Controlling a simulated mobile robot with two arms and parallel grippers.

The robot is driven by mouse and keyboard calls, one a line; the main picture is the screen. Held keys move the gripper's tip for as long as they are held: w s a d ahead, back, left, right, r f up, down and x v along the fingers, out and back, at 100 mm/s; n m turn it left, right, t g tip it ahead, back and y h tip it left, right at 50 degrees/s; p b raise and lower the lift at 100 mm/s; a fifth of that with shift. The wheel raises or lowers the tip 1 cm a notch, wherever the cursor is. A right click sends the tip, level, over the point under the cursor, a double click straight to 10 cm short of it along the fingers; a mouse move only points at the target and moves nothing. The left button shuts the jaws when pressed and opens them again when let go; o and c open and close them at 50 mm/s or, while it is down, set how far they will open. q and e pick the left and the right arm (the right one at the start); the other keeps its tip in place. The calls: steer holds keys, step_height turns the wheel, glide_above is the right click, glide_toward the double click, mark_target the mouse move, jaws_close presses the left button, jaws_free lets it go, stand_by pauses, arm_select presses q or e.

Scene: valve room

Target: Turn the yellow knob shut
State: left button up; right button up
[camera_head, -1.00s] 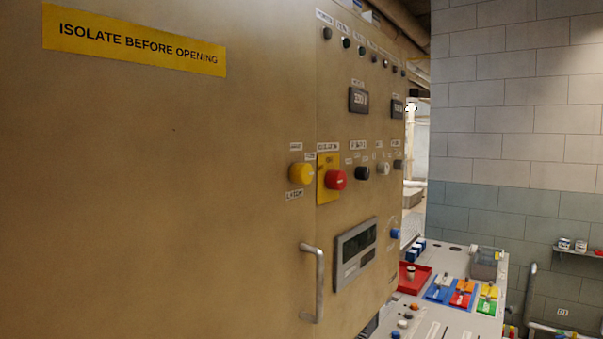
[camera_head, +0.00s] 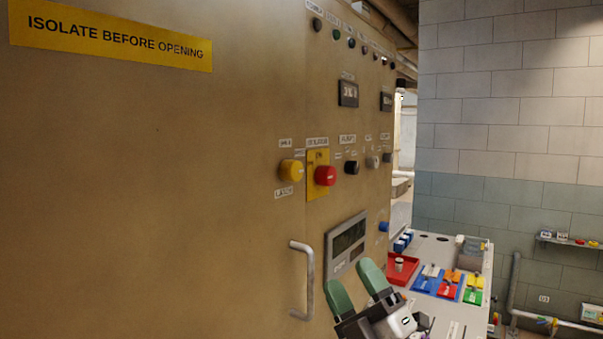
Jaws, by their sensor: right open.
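The yellow knob (camera_head: 291,171) sticks out from the tan cabinet front, left of a red button (camera_head: 325,176) on a yellow plate. Small labels sit above and below the knob. My right gripper (camera_head: 354,280) is at the bottom of the head view, with two green fingers spread apart and nothing between them. It is below and to the right of the yellow knob, clear of it, in front of the cabinet's lower part. My left gripper is out of view.
A vertical metal handle (camera_head: 306,280) stands out from the cabinet, just left of my right gripper. A grey display panel (camera_head: 347,243) is above the gripper. A bench with a red tray (camera_head: 403,268) and coloured blocks stands at the right.

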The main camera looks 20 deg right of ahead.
steer(key=s+a+r+n+g+y, duration=0.1)
steer(key=a+r+n+g+y, duration=0.1)
steer(key=r+n+g+y, duration=0.45)
steer(key=s+a+r+n+g+y, duration=0.15)
steer(key=n+g+y, duration=0.25)
steer(key=n+y, duration=0.5)
steer(key=n+h, duration=0.8)
steer(key=h, duration=0.4)
glide_toward(298, 173)
steer(key=shift+g, duration=0.45)
steer(key=p+x, duration=0.1)
steer(key=x, duration=0.1)
steer(key=p+x, duration=0.2)
steer(key=x, duration=0.1)
steer(key=r+p+x, duration=0.1)
steer(key=p+x, duration=0.1)
steer(key=x, duration=0.1)
steer(key=shift+w, duration=0.15)
steer(key=shift+w+a+f, duration=0.2)
steer(key=shift+w+a, duration=0.1)
steer(key=shift+w, duration=0.15)
steer(key=c, duration=0.9)
